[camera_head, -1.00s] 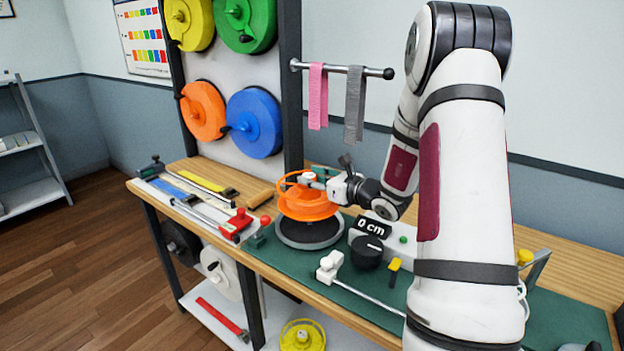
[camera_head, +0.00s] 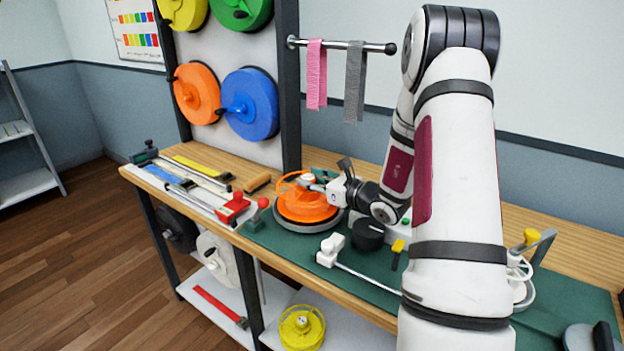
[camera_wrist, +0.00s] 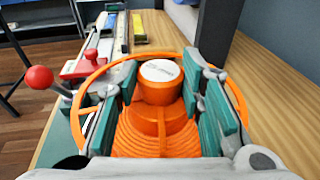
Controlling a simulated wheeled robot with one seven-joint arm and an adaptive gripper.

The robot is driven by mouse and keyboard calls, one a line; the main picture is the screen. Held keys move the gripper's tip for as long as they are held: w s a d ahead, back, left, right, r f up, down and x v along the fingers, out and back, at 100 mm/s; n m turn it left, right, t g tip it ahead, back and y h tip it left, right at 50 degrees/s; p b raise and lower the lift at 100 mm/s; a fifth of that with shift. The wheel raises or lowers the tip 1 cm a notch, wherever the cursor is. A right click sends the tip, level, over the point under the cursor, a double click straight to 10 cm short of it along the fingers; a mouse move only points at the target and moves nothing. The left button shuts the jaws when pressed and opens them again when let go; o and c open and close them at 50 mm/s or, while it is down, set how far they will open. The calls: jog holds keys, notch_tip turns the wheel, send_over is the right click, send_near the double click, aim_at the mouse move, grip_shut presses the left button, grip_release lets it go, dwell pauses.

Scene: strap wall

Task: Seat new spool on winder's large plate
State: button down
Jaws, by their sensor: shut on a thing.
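The orange spool (camera_head: 305,207) sits low at the winder's large plate (camera_head: 290,226), and only the plate's dark rim shows beneath it in the head view. Whether the spool rests flat on the plate cannot be told. My gripper (camera_head: 312,181) comes in from the right over the spool. In the wrist view my gripper (camera_wrist: 164,95) is shut on the orange spool's hub (camera_wrist: 161,85), with a teal finger pad on each side of it. The spool's white-topped centre stands upright between the pads.
A red-knobbed lever (camera_wrist: 40,78) stands close beside the spool. A black dial (camera_head: 368,235) and a white clamp on a rod (camera_head: 330,248) lie to the right and front. A yellow spool (camera_head: 302,328) sits on the lower shelf.

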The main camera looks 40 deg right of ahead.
jog(key=shift+f+b, duration=0.3)
jog(key=c, duration=1)
grip_release()
jog(key=shift+f, duration=0.1)
jog(key=v, duration=1.2)
